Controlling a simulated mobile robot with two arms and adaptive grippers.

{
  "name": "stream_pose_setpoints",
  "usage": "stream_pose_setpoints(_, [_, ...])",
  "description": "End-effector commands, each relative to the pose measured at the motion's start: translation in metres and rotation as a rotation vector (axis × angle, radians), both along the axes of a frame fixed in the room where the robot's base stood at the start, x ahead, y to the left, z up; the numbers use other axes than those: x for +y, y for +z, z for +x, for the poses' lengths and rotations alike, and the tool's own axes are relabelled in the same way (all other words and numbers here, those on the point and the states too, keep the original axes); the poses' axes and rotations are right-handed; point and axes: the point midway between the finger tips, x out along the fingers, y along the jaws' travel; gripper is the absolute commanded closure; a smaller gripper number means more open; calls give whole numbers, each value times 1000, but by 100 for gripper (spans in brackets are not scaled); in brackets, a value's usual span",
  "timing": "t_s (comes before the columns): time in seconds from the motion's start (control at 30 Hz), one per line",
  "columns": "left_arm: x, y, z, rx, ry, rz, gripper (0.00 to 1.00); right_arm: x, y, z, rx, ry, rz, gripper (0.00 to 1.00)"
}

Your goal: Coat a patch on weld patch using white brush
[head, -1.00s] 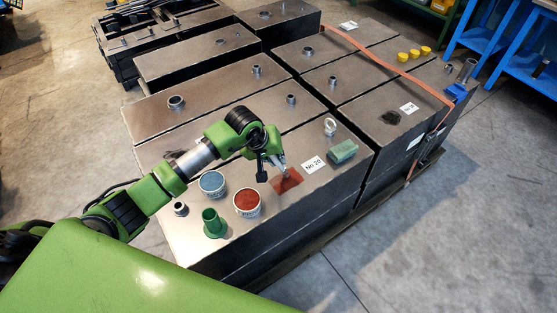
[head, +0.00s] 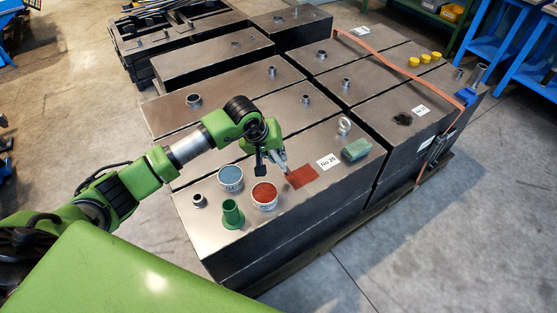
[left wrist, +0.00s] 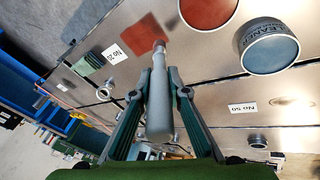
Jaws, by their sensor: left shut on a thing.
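The weld patch is a flat red-brown rectangle (head: 302,176) on top of the near metal block, left of a "No 20" label. It also shows in the left wrist view (left wrist: 137,37). My left gripper (head: 273,158) is shut on the white brush (left wrist: 159,105), which looks pale grey. The brush tip points down at the block, by the patch's left edge in the head view. I cannot tell whether it touches. The bristles are small and hard to make out. My right gripper is not in view.
Left of the patch stand a can with red content (head: 264,196), a blue-topped cleaner can (head: 230,178) and a green flanged cup (head: 232,214). An orange strap (head: 400,68) crosses the blocks behind.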

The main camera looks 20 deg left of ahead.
Motion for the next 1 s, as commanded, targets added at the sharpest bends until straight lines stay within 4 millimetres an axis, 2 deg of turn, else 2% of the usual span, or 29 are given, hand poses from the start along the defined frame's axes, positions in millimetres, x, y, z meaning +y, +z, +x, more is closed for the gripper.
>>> stream_pose_setpoints(0.1, [4, 15, 2, -4, 4, 1, 100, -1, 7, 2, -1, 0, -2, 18])
stream_pose_setpoints(0.43, [13, 43, 5, -2, 15, 1, 100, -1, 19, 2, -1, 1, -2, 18])
stream_pose_setpoints(1.0, [14, 47, 5, -2, 18, 0, 100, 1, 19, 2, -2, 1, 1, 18])
